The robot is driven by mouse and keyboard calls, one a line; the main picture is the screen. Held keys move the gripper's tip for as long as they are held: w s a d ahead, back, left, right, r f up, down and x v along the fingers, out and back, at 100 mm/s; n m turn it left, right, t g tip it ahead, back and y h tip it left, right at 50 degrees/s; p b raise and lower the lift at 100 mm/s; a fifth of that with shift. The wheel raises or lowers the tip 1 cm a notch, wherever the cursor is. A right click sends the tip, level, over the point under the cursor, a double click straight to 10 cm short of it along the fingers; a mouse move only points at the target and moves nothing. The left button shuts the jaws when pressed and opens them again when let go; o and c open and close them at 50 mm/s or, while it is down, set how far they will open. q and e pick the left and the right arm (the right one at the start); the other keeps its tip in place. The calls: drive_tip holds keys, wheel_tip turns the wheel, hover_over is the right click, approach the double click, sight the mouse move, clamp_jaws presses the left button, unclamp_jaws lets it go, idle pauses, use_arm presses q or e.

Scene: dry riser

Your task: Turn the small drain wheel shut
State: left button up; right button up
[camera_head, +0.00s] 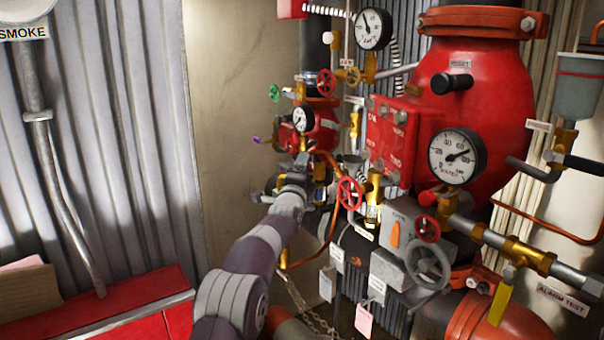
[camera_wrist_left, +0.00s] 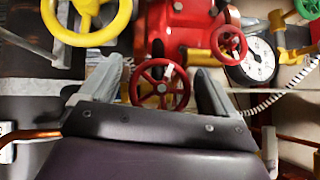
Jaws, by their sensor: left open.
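My left gripper (camera_head: 298,172) reaches in among the small valves left of the big red riser. In the left wrist view the left gripper (camera_wrist_left: 159,72) is open, with a small spoked red wheel (camera_wrist_left: 160,101) between its fingers. One finger is on each side of the wheel; I cannot tell whether they touch it. No readable label marks this wheel as the drain wheel. In the head view my gripper hides much of that spot. Another red wheel (camera_head: 349,193) stands just right of my gripper. My right gripper is not in view.
The wrist view also shows a yellow wheel (camera_wrist_left: 86,22), a second red wheel (camera_wrist_left: 229,41) and a white gauge (camera_wrist_left: 258,62) close by. A grey wheel (camera_head: 428,262) and an alarm test pipe (camera_head: 490,238) lie to the right. Free room is left, before the beige panel (camera_head: 235,120).

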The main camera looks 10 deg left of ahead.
use_arm(q)
drive_tip(key=c, duration=1)
drive_tip(key=shift+o, duration=0.2)
drive_tip(key=shift+f+b, duration=0.2)
drive_tip(key=shift+b, duration=0.1)
drive_tip(key=m+t+b, duration=0.1)
drive_tip(key=b, duration=0.1)
drive_tip(key=m+b, duration=0.1)
drive_tip(key=b, duration=0.2)
drive_tip(key=shift+f+t+h, duration=0.3)
drive_tip(key=shift+t, duration=0.1)
drive_tip(key=shift+r+m+t+b, duration=0.15)
drive_tip(key=shift+m+t+b, duration=0.15)
drive_tip(key=shift+m+b, duration=0.3)
drive_tip(key=shift+r+m+h, duration=0.35)
drive_tip(key=shift+m+h, duration=0.05)
drive_tip(key=o, duration=1)
drive_tip(key=shift+c, duration=0.2)
drive_tip(key=shift+r, duration=0.1)
